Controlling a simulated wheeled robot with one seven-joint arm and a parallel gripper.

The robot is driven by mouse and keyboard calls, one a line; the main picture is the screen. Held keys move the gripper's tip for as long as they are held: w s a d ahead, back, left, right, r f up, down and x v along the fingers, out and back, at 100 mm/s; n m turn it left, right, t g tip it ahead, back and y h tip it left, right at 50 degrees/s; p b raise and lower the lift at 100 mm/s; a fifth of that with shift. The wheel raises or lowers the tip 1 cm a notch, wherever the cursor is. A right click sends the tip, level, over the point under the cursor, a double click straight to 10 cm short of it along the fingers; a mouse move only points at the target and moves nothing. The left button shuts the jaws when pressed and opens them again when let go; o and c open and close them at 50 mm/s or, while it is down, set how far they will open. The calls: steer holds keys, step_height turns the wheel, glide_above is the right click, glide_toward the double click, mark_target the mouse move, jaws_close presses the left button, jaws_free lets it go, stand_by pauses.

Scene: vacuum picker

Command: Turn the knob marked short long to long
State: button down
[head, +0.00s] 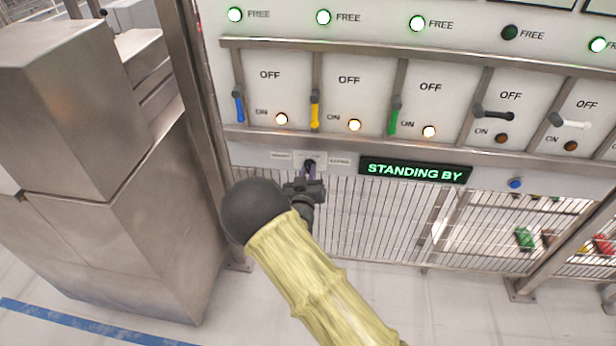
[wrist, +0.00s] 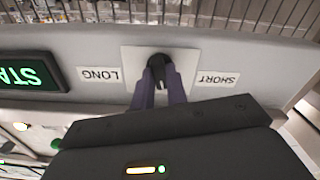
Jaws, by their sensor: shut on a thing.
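The black knob (wrist: 158,60) sits on a white square plate (wrist: 133,58) in the wrist view. The picture is upside down there, with the LONG label (wrist: 99,74) on the left and the SHORT label (wrist: 217,78) on the right. My gripper (wrist: 165,78) is shut on the knob, one purple finger on each side. The fingers hide part of the knob, and I cannot tell exactly which way it points. In the head view the knob (head: 309,162) is small, between two blurred labels, with my gripper (head: 308,174) just below it.
The STANDING BY display (head: 415,170) is right of the knob, and a blue button (head: 515,183) is farther right. Above is a row of levers, including a blue one (head: 239,106) and a yellow one (head: 315,110). A barred guard (head: 380,215) lies below, and a steel cabinet (head: 110,230) stands left.

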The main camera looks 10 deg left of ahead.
steer(key=m+b, duration=0.2)
steer(key=m, duration=0.1)
steer(key=m+b, duration=0.2)
steer(key=b, duration=0.1)
steer(key=f+m+b, duration=0.1)
steer(key=m+b, duration=0.2)
steer(key=shift+s+m, duration=0.15)
steer(key=shift+m, duration=0.15)
steer(key=shift+r+m+b, duration=0.1)
steer(key=shift+m+b, duration=0.65)
steer(key=shift+m, duration=0.05)
steer(key=c, duration=1.4)
jaws_free()
steer(key=shift+s+r, duration=0.1)
steer(key=shift+r, duration=0.15)
steer(key=s+d, duration=0.1)
steer(key=s, duration=1.6)
steer(key=shift+s+d, duration=0.15)
steer(key=shift+d, duration=0.05)
